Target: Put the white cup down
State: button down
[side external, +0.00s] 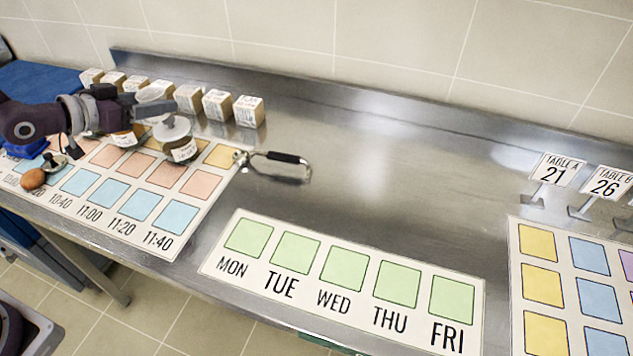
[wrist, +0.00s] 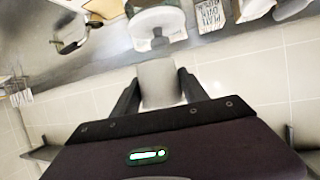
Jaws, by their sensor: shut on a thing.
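The white cup (wrist: 160,82) is between the two fingers of my gripper (wrist: 158,90) in the wrist view, and the fingers are shut on it. In the side view my gripper (side external: 146,104) is over the time chart at the left, and the cup (side external: 156,91) shows pale at its fingertips, above the surface. The cup's far side and base are hard to make out. A white-lidded jar (side external: 174,130) with a label stands on the chart just in front of the cup; its round lid (wrist: 158,27) also shows in the wrist view.
Several labelled boxes (side external: 217,104) stand in a row along the back. A metal tool with a black handle (side external: 288,157) lies right of the time chart (side external: 180,232). A brown egg-like thing (side external: 33,179) is at the left. The steel counter (side external: 380,150) is clear in the middle.

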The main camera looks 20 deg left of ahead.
jog(key=w+d+m+h, duration=0.2)
jog(key=w+d, duration=0.3)
jog(key=d, duration=0.4)
jog(key=r+m+g+h, duration=0.1)
jog(key=m+g+h, duration=0.2)
jog(key=m+h, duration=0.1)
send_over(339, 184)
notch_tip(339, 184, down, 15)
jog(key=shift+r, duration=0.15)
jog(key=c, duration=0.6)
grip_release()
